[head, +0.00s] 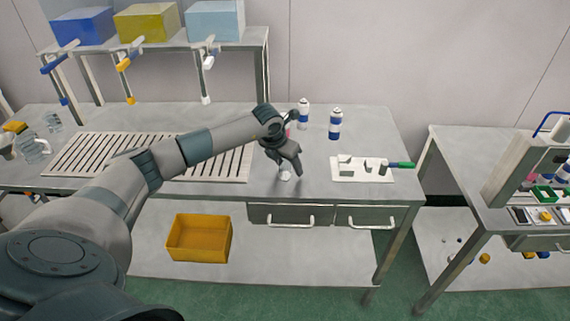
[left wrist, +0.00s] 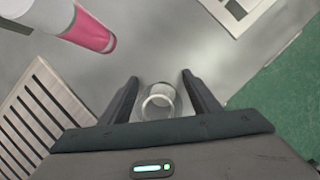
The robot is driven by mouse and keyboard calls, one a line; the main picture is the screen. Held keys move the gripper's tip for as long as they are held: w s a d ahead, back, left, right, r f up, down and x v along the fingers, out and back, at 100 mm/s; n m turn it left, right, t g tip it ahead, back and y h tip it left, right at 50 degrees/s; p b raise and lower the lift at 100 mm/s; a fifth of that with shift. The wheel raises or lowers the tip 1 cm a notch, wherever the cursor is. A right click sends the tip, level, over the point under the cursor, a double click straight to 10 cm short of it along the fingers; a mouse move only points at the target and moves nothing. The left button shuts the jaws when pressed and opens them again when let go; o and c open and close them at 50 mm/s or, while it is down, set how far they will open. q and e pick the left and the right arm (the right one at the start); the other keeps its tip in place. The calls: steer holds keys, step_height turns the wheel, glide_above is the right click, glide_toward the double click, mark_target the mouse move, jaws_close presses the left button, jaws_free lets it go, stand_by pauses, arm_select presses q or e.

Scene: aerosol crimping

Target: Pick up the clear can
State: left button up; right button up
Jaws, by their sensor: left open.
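The clear can (left wrist: 158,101) shows in the left wrist view as a small transparent cylinder with a pale rim. It stands on the grey table between the two fingers of my left gripper (left wrist: 160,90), which are open on either side of it. A gap shows between the can and each finger. In the head view my left gripper (head: 288,168) points down at the table, and the can (head: 285,176) shows just beneath it, mostly hidden. My right gripper does not show.
A pink-and-white can (left wrist: 90,30) stands close by in the left wrist view. Two blue-and-white cans (head: 335,124) (head: 303,114) stand behind the gripper. A slatted rack (head: 90,155) lies left, a white board (head: 360,170) with small parts right. A yellow bin (head: 199,238) sits below.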

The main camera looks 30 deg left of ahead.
arm_select(q)
steer(key=shift+c, duration=0.5)
steer(key=c, duration=1)
steer(key=shift+r, duration=0.1)
steer(key=shift+c, duration=0.2)
steer(key=shift+r+b, duration=0.25)
steer(key=shift+b, duration=0.1)
step_height(320, 180, up, 3)
steer(key=shift+r+b, duration=0.1)
steer(key=shift+b, duration=1)
steer(key=s+d+r+b, duration=0.4)
steer(key=d+r, duration=0.3)
steer(key=d, duration=0.4)
